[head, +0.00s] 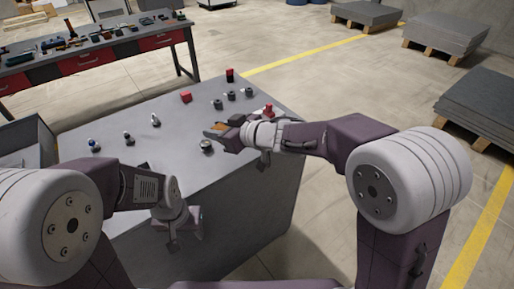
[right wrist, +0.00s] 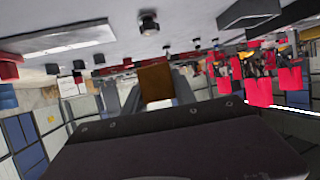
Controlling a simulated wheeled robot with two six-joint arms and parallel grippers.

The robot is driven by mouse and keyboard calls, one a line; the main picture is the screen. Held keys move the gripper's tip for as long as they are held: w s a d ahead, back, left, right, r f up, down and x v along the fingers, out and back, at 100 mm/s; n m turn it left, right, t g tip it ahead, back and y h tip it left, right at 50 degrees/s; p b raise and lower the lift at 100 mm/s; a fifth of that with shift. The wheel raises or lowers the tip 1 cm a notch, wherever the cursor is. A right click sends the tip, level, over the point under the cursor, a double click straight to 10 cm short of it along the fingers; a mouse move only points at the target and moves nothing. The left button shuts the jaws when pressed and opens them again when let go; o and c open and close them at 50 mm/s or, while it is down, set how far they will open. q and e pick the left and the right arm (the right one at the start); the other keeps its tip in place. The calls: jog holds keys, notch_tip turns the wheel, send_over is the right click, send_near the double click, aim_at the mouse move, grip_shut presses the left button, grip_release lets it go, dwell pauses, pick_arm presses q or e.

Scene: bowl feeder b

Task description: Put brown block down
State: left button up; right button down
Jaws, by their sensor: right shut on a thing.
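My right gripper (head: 213,132) is shut on a brown block (head: 218,127) over the grey table (head: 180,122). Whether the block touches the tabletop cannot be told. In the right wrist view the brown block (right wrist: 155,83) sits between the two fingers of my right gripper (right wrist: 157,96). That view looks upside down. My left gripper (head: 180,225) hangs low by the table's front side; its fingers are too unclear to read.
A red cube (head: 186,97), several dark round parts (head: 231,95), a red part (head: 268,110), small knob-like parts (head: 128,138) and a round grey part (head: 206,146) stand on the table. A grey bin (head: 40,142) is at left. A tool bench (head: 95,58) stands behind.

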jog(key=d+r+m+t+h+p, duration=0.1)
jog(key=d+m+t+h+p, duration=0.15)
jog(key=d, duration=1.75)
jog(key=shift+m, duration=0.25)
jog(key=w+a+f+b, duration=0.1)
jog(key=a+f, duration=0.1)
jog(key=a, duration=0.1)
jog(key=w+a+f+b, duration=0.1)
jog(key=w+a+f, duration=0.1)
jog(key=a, duration=0.1)
jog(key=w+a+f+b, duration=0.2)
jog(key=a, duration=0.1)
jog(key=shift+w+a+f, duration=0.25)
jog(key=shift+a+f, duration=0.05)
jog(key=shift+f, duration=0.1)
jog(key=shift+w+a, duration=0.1)
jog(key=shift+a, duration=0.1)
notch_tip(320, 180, down, 4)
jog(key=shift+f+b, duration=0.15)
jog(key=shift+b, duration=1)
jog(key=c, duration=1)
grip_release()
